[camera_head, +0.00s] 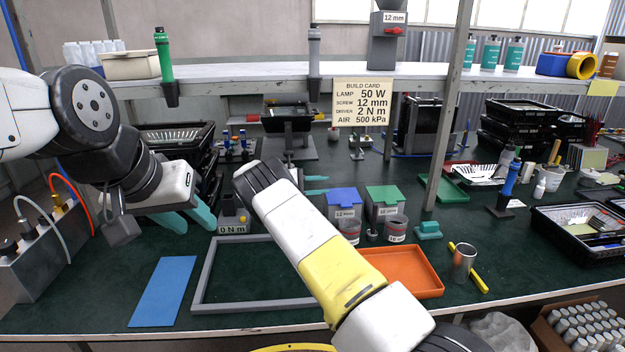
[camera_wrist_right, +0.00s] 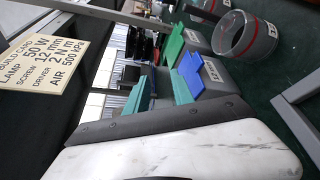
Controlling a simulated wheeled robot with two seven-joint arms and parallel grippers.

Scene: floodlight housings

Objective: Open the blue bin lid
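The blue lid (camera_head: 343,195) lies over its small grey bin with a "12 mm" label, and looks closed. In the right wrist view the blue lid (camera_wrist_right: 190,74) shows close beyond my fingers. My right gripper (camera_head: 316,185) is left of the blue bin, with its teal fingers apart and nothing visible between them. The fingers also show in the right wrist view (camera_wrist_right: 160,92), partly hidden by the gripper body. My left gripper (camera_head: 188,217) is at the left over the table, with teal fingers apart and empty.
A bin with a green lid (camera_head: 385,195) stands right of the blue one. Grey cups (camera_head: 349,230) stand just in front of the bins. A grey frame (camera_head: 205,275), a blue mat (camera_head: 163,290) and an orange tray (camera_head: 415,270) lie nearer. The build card (camera_head: 361,102) hangs above.

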